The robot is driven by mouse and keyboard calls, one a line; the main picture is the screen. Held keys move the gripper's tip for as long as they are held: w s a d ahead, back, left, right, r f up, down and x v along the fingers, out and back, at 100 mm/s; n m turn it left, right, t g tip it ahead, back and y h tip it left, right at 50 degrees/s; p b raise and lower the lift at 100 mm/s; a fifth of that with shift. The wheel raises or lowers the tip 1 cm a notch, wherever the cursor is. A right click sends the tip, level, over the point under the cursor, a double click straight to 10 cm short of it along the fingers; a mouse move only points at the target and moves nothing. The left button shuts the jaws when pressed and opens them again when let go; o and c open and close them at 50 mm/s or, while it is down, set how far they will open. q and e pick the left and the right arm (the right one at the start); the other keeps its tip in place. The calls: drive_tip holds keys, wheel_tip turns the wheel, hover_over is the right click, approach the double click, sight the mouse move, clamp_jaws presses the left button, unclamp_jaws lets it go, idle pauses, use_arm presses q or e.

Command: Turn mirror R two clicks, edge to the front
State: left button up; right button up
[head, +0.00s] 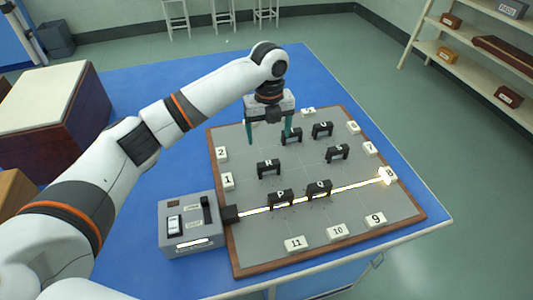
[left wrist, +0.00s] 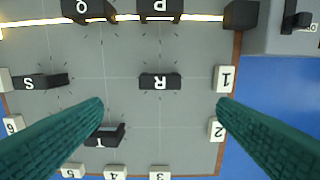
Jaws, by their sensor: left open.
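My right gripper is not in view.
Mirrors P (head: 281,199) and Q (head: 319,188) stand on the bright beam, which runs from the grey lamp box (head: 190,243) to a glowing block (head: 387,176). Mirror S (head: 337,152), mirror T (left wrist: 105,135) and mirror U (head: 322,130) stand nearby. White number blocks line the board's edge.

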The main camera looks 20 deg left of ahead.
use_arm(q)
hover_over(269, 163)
wheel_tip(269, 163, down, 5)
drive_tip(key=shift+s, duration=0.1)
wheel_tip(269, 163, down, 4)
drive_tip(key=shift+f+p, duration=0.15)
drive_tip(key=shift+p, duration=0.25)
drive_tip(key=shift+f, duration=0.7)
drive_tip(key=c, duration=1)
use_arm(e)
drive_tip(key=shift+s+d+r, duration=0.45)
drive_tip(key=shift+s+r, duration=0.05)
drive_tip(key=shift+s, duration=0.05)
